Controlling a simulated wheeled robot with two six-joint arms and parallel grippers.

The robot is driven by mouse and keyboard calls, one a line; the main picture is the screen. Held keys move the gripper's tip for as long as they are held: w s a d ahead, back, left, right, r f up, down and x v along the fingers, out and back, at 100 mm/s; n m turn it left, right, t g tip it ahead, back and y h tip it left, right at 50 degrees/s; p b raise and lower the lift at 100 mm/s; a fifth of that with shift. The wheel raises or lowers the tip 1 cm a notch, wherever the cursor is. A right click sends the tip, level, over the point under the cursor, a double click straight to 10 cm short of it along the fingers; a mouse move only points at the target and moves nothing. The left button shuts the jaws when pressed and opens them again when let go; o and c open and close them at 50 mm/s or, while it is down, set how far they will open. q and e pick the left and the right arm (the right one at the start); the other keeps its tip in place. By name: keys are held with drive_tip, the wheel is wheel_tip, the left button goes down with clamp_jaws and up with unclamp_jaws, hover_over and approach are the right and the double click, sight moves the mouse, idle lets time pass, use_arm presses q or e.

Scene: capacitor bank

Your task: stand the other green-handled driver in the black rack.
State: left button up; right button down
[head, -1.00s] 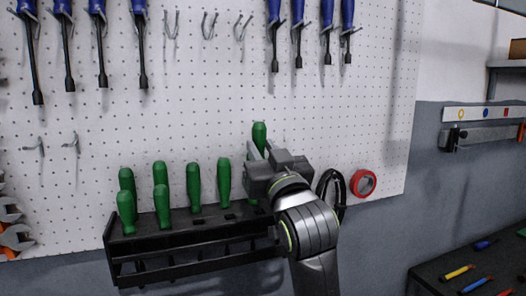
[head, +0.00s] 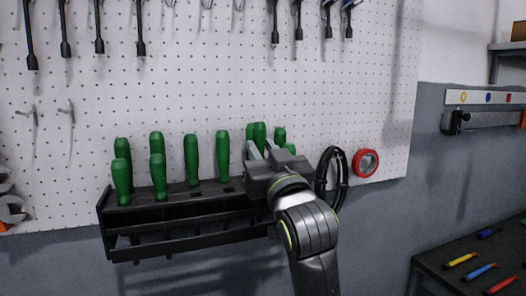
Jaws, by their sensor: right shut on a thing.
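The black rack (head: 150,215) hangs low on the white pegboard. Several green-handled drivers (head: 192,160) stand upright in it, mostly towards its left and middle. My right gripper (head: 262,150) is over the rack's right end, shut on a green-handled driver (head: 259,134) held upright. More green handles (head: 279,136) show just behind and beside it. The gripper hides the held driver's lower part and that end of the rack, so I cannot tell whether its shaft is in a hole. My left gripper is not in view.
A black cable coil (head: 331,180) and a red tape roll (head: 366,163) hang right of my right gripper. Several coloured pens or tools (head: 482,272) lie on a dark bench at lower right. Empty hooks (head: 72,115) are at left.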

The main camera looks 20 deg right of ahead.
drive_tip(key=shift+f+b, duration=0.95)
drive_tip(key=shift+f, duration=0.2)
drive_tip(key=shift+f+b, duration=0.6)
drive_tip(key=shift+f, duration=0.45)
drive_tip(key=c, duration=1.1)
unclamp_jaws()
